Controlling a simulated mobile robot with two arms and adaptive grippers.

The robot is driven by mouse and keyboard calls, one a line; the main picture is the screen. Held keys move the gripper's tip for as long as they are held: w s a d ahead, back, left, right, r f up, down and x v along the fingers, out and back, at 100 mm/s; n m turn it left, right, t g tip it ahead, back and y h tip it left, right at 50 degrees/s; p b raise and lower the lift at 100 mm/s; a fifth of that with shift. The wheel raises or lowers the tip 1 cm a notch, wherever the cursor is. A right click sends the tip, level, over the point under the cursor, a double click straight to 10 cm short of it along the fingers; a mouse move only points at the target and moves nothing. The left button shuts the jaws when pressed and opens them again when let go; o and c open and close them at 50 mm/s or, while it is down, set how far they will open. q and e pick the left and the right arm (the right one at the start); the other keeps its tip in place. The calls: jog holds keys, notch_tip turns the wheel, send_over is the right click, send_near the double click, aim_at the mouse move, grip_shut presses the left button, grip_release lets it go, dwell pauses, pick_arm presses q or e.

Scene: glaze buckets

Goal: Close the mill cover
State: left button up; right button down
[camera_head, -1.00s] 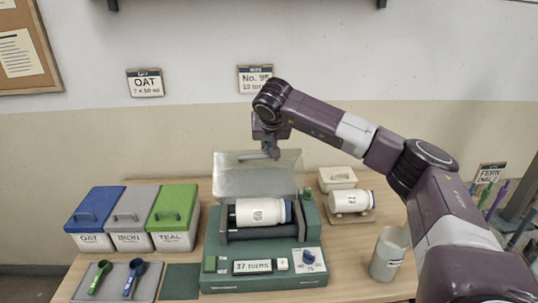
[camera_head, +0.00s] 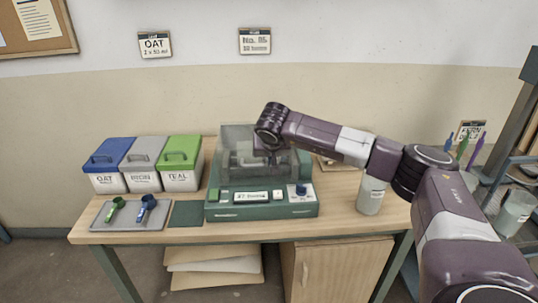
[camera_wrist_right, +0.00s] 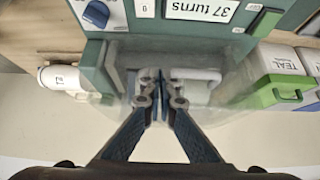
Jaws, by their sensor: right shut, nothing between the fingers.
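The green mill (camera_head: 262,210) stands on the bench with its front panel facing me; it also shows upside down in the right wrist view (camera_wrist_right: 100,50). Its clear cover (camera_head: 236,134) now stands as a see-through box shape over the mill's bed. I cannot tell whether its edge rests fully on the base. The white jar inside is blurred behind the cover. My right gripper (camera_head: 272,165) is shut and empty at the cover, and its closed fingertips (camera_wrist_right: 162,85) show in the right wrist view. Contact with the cover is unclear. My left gripper is not in view.
Blue (camera_head: 108,155), grey (camera_head: 146,153) and green (camera_head: 180,149) lidded bins stand left of the mill. A tray (camera_head: 98,222) with two scoops lies before them. A white jar (camera_wrist_right: 62,78) lies beside the mill.

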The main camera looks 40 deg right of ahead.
jog(key=shift+s+a+f+b, duration=0.2)
jog(key=shift+s+f, duration=0.15)
jog(key=shift+f, duration=0.2)
jog(key=shift+s+a+f+b, duration=0.15)
jog(key=shift+s+f, duration=0.2)
jog(key=shift+f, duration=0.2)
notch_tip(320, 180, up, 6)
jog(key=w+p, duration=0.1)
jog(key=p, duration=0.3)
jog(key=s+a+f+b, duration=0.2)
jog(key=s+a+b, duration=0.2)
jog(key=s, duration=0.4)
jog(key=shift+s+a+f, duration=0.2)
jog(key=shift+s+a, duration=0.05)
jog(key=shift+a, duration=0.15)
